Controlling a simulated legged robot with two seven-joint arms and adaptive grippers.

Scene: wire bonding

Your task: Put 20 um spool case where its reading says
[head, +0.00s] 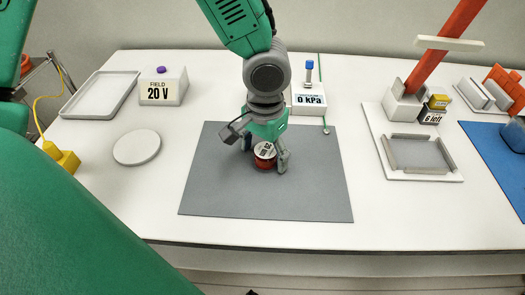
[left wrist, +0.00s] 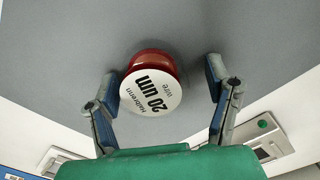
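The 20 um spool case (head: 264,156) is a red round case with a white top label. It stands on the grey mat (head: 215,190). In the left wrist view the case (left wrist: 150,95) shows the words "Habrenn 20 um wire". My left gripper (head: 266,160) points down over the case, with one finger on each side. In the left wrist view the gripper (left wrist: 162,75) is open, with a clear gap on the right and the left finger close to the case. My right gripper is not in view.
Behind the mat a white box (head: 309,99) reads 0 kPa. At the left are a box (head: 163,88) reading FIELD 20 V, a round white disc (head: 137,147) and an empty tray (head: 101,96). At the right stand a framed fixture (head: 443,172), a "6 left" block (head: 433,116) and a blue mat (head: 490,142).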

